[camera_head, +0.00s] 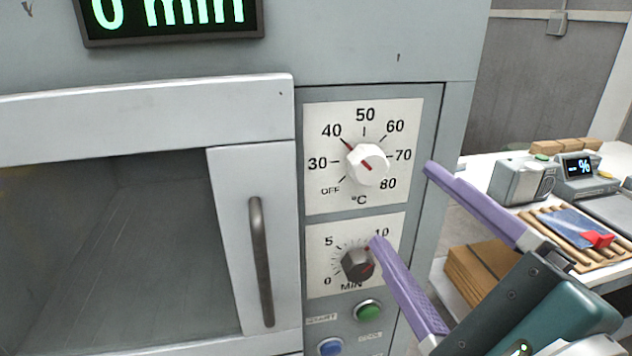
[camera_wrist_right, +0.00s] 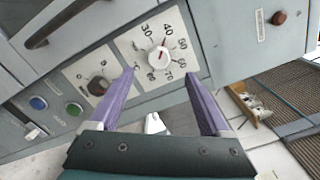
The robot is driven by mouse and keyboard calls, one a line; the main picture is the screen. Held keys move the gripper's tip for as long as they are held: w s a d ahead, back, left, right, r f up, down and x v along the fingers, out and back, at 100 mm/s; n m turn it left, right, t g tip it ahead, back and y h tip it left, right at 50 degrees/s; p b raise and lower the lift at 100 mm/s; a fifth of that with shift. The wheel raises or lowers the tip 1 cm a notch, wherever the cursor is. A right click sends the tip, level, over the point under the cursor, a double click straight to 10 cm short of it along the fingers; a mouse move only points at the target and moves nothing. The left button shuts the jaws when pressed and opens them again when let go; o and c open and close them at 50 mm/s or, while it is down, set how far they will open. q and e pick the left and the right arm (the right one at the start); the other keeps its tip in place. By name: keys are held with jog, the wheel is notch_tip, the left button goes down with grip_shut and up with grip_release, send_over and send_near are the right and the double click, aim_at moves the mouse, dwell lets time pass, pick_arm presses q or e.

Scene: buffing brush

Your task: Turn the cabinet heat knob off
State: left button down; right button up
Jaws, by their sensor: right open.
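The white heat knob (camera_head: 367,164) sits on the cabinet's temperature dial plate (camera_head: 320,190), marked OFF and 30 to 80 °C. Its red pointer line aims up and left, near 40. The knob also shows in the right wrist view (camera_wrist_right: 159,57), ahead of the fingertips. My right gripper (camera_head: 402,205) is open and empty, with purple fingers spread wide. In the head view its fingertips lie to the right of and below the heat knob, apart from it. In the right wrist view the gripper (camera_wrist_right: 160,76) has the knob roughly between its fingers' directions. My left gripper is out of view.
Below the heat dial is a dark timer knob (camera_head: 357,265), close to one purple fingertip, with green (camera_head: 368,311) and blue (camera_head: 331,346) buttons under it. The cabinet door's handle (camera_head: 261,262) projects at left. A bench with devices (camera_head: 525,180) and a slatted rack stands right.

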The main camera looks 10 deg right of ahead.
aim_at(372, 170)
jog(key=w, duration=0.3)
jog(key=w+p, duration=0.1)
jog(key=w, duration=0.2)
jog(key=w+p, duration=0.1)
jog(key=w, duration=0.3)
jog(key=shift+f, duration=0.25)
grip_shut()
dwell(0.4)
